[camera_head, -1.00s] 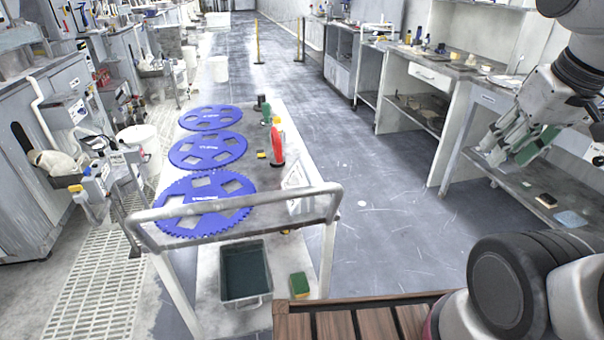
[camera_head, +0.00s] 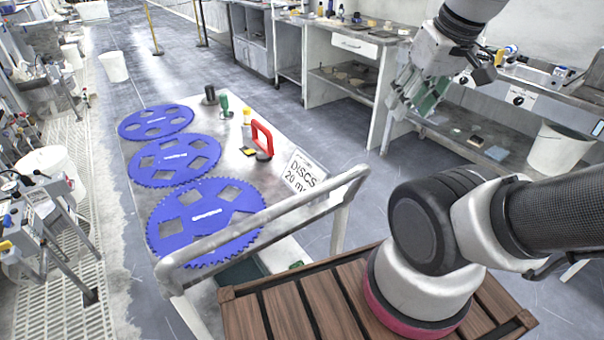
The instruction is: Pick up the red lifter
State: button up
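The red lifter (camera_head: 262,137) stands on the right part of the cart top. It has a red handle arch and a dark foot. My gripper (camera_head: 412,103) hangs at the upper right, well to the right of the lifter and apart from it. Its grey fingers have green inner pads. The pads overlap in this view, so I cannot tell how far apart they are. I see nothing clearly held.
Several blue toothed discs (camera_head: 206,222) lie along the left of the cart top (camera_head: 243,174). A green-handled tool (camera_head: 224,104), a dark cylinder (camera_head: 210,94) and a yellow item (camera_head: 247,117) stand near the lifter.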

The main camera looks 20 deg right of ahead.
aim_at(266, 152)
jog(key=l+z, duration=0.2)
jog(key=i+l+z, duration=0.2)
jog(key=l, duration=0.2)
jog(key=l+z, duration=0.15)
jog(key=l, duration=0.2)
jog(key=i+l+z, duration=0.4)
jog(key=l, duration=0.25)
jog(key=i+l+u, duration=0.1)
jog(key=i+l, duration=0.5)
jog(key=i, duration=0.2)
jog(key=i+u, duration=0.35)
jog(key=u, duration=0.15)
jog(key=i+l+u, duration=0.1)
jog(key=i+u, duration=0.65)
jog(key=u, duration=0.15)
jog(key=i+u, duration=0.3)
jog(key=u, duration=0.15)
jog(key=i+l+u, duration=0.2)
jog(key=u, duration=0.25)
jog(key=i+l+u, duration=0.25)
jog(key=u, duration=0.2)
jog(key=i+l+u, duration=0.25)
jog(key=l+u, duration=0.2)
jog(key=i+l+u, duration=0.25)
jog(key=l+u, duration=0.3)
jog(key=i+l+u, duration=0.25)
jog(key=l, duration=0.2)
jog(key=l+u, duration=0.3)
jog(key=l+z, duration=0.15)
jog(key=z, duration=0.15)
